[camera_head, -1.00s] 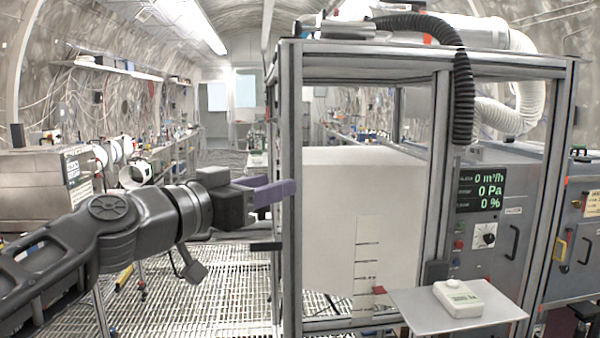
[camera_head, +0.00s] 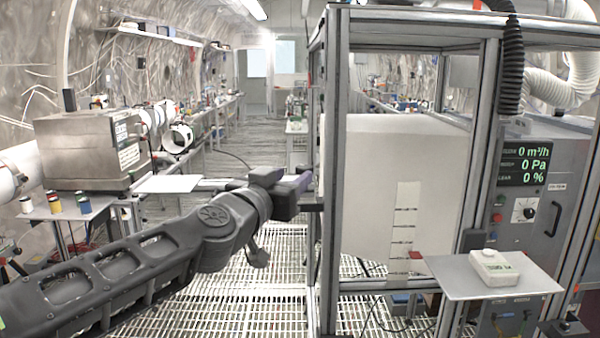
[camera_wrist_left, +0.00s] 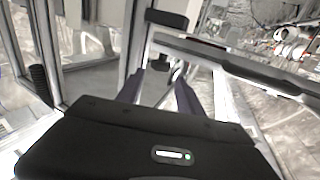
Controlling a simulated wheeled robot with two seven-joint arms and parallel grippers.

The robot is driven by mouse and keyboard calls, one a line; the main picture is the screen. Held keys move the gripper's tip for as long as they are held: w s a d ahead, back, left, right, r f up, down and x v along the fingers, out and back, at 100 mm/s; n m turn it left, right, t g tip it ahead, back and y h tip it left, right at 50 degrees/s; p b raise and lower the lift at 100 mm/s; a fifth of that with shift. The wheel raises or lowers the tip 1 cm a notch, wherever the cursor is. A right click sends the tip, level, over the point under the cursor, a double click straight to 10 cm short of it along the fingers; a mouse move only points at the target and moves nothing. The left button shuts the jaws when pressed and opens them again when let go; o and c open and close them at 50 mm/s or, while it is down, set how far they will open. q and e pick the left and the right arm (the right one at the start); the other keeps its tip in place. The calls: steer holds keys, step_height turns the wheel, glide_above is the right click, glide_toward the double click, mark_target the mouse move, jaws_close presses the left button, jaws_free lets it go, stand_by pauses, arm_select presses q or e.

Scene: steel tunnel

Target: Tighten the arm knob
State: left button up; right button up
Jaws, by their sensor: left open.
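My left gripper (camera_head: 303,185) has dark purple fingers beside the left front post of the metal frame (camera_head: 328,150). Its fingers also show in the left wrist view (camera_wrist_left: 162,92), apart from each other. A small metallic part shows blurred between or behind them, and I cannot tell whether they touch it. A short black piece (camera_head: 311,206) sticks out from the post just under the gripper. I cannot make out the arm knob for certain; the gripper body hides part of the area. My right gripper is not in view.
The frame encloses a large white box (camera_head: 375,160). A shelf (camera_head: 455,285) with a small white device (camera_head: 494,267) juts out at its front right. A control panel (camera_head: 525,165) stands behind. A side table (camera_head: 75,207) with a metal box (camera_head: 85,150) is at left. Grating floor lies between.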

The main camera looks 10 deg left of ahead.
mark_target(301, 170)
arm_select(q)
steer(key=w, duration=0.5)
steer(key=shift+w+d, duration=0.1)
steer(key=shift+d, duration=0.25)
jaws_close()
